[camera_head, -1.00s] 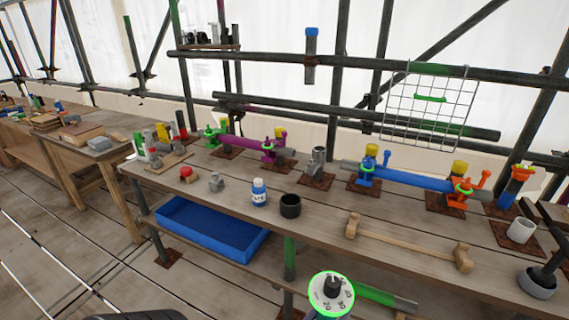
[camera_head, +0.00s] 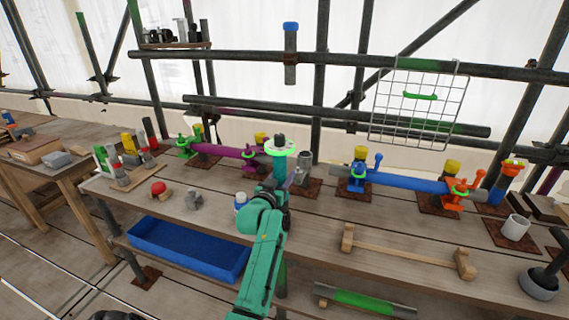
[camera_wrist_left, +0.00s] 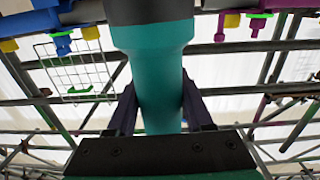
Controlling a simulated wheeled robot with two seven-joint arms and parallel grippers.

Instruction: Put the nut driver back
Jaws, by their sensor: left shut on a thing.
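A tool, which I take to be the nut driver (camera_head: 281,163), has a teal barrel, a round pale dial with a green rim, and a black knob on top. My left gripper (camera_head: 286,190) is shut on it and holds it roughly upright over the bench. In the left wrist view the teal barrel (camera_wrist_left: 159,100) sits between the two dark fingers. The tool's lower end is hidden in the head view. My right gripper is in neither view.
The workbench (camera_head: 320,228) bears a purple clamped pipe (camera_head: 228,151), a blue clamped pipe (camera_head: 405,182), a grey fitting (camera_head: 303,170), a white bottle (camera_head: 241,202) and a wooden bar (camera_head: 405,250). A blue tray (camera_head: 190,250) is below. A wire grid (camera_head: 415,105) hangs behind.

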